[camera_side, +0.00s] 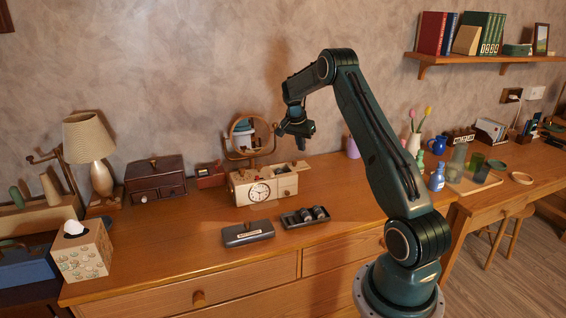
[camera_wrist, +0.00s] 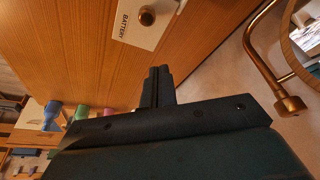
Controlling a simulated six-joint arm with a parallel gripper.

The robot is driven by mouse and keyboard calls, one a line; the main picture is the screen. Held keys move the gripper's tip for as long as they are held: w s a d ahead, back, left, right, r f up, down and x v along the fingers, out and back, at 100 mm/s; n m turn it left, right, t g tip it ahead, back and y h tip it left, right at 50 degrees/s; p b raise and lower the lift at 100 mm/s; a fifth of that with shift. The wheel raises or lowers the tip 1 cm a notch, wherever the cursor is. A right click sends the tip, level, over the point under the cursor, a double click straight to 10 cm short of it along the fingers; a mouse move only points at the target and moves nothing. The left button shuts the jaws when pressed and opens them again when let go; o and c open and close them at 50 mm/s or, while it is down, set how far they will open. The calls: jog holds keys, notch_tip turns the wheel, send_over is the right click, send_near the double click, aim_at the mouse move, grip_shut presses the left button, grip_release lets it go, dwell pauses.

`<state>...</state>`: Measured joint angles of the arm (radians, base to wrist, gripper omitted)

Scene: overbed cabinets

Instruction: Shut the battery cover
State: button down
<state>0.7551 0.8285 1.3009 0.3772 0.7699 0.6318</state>
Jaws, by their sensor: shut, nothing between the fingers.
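The cream battery cover (camera_wrist: 128,30), with a "BATTERY" label and a dark round knob, shows at the top of the wrist view. It seems to be part of the cream clock box (camera_side: 243,196) in the side view; its exact opening is too small to tell there. The box has a round clock face and a small knobbed front on its right. My gripper (camera_side: 302,146) is above the box's right end, apart from it. In the wrist view its fingers (camera_wrist: 158,84) are shut together and empty, below the cover in the picture.
A round mirror (camera_side: 250,137) on a stand is close behind the box. A dark tray (camera_side: 287,222) with batteries and a grey labelled case (camera_side: 247,239) lie in front. A brown chest (camera_side: 152,172) stands left. The desk (camera_side: 340,190) right of the box is clear.

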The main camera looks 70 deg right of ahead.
notch_tip(320, 180, down, 3)
jog(key=shift+r, duration=0.1)
jog(key=shift+w+a, duration=0.2)
jog(key=shift+a, duration=1.3)
jog(key=shift+w+a, duration=2.45)
jog(key=shift+a, duration=0.05)
